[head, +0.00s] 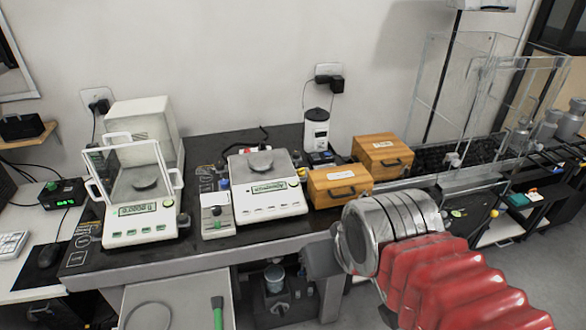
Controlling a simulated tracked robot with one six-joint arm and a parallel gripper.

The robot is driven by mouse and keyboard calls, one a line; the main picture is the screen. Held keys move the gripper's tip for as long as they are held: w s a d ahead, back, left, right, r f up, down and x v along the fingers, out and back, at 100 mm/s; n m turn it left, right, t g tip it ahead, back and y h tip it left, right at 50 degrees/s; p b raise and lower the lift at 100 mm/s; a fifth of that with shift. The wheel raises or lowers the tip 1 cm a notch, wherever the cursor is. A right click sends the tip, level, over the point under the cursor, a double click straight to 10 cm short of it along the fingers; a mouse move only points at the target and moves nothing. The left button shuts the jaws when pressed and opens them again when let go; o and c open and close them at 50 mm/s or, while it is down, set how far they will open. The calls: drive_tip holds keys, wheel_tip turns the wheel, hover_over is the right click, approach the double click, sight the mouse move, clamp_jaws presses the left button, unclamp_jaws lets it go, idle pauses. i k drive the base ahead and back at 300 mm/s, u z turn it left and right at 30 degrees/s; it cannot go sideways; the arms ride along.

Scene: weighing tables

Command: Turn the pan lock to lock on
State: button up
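I cannot read a label that names the pan lock. A small white unit with a dark knob (216,211) stands between the two balances and may be it. Its knob setting is too small to read. To its left is a balance with a clear draft shield (140,215) and a round pan inside. To its right is an open balance with a round pan (266,185). My arm reaches in from the lower right. My gripper (320,258) is at its grey end, in front of the table's front edge and apart from the unit. Its fingers cannot be made out.
Two wooden boxes (340,186) stand right of the open balance, with a white container (316,130) behind them. A tall clear enclosure (490,95) is at the right. Below the table is a dark unit with a knob (280,300). A mouse (50,255) lies at left.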

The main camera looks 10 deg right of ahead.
sight(300, 172)
drive_tip(key=z, duration=0.05)
drive_tip(key=i, duration=1)
drive_tip(key=u, duration=0.05)
